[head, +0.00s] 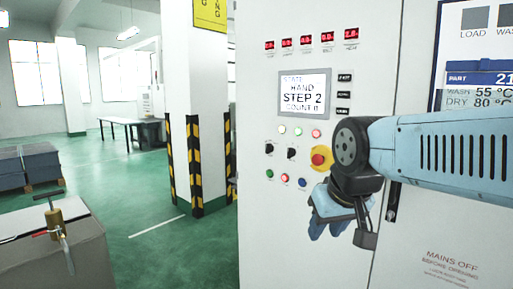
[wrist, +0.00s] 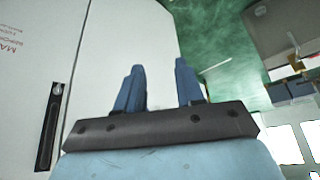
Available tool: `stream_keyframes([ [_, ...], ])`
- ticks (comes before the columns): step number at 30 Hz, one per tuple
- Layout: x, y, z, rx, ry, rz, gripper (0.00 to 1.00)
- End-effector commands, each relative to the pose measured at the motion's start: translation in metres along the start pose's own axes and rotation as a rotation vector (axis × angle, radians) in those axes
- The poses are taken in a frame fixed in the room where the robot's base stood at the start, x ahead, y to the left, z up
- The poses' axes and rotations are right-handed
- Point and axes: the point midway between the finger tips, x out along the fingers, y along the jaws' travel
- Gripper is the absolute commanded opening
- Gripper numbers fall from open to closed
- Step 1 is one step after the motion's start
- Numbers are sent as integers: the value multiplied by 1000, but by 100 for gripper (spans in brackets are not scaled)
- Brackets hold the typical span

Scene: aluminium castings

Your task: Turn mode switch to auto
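The control panel is on a white cabinet (head: 335,200) in the head view. Its screen (head: 304,95) reads STATE HAND, STEP 2, COUNT 0. A black rotary switch (head: 291,153) sits in the button rows; I cannot read its label or pointer direction. My gripper (head: 327,229) is below and right of that switch, in front of the cabinet's lower face, fingers downward and touching no control. In the wrist view my gripper (wrist: 160,84) has its two blue fingers apart, with nothing between them. The rotary switch is not visible in that view.
A red emergency stop (head: 320,158) on yellow is close to my wrist. Lamps and push buttons (head: 284,178) surround the switch. The cabinet has a black door handle (wrist: 50,125). A striped pillar (head: 187,160) and a bench with a brass valve (head: 55,219) stand left; green floor between is clear.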

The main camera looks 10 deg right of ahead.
Motion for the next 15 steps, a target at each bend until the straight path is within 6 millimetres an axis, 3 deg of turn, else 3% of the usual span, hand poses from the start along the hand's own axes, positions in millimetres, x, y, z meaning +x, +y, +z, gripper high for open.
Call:
stream_keyframes([
  [15, 6, 8, -5, -74, -54, 38, 37],
])
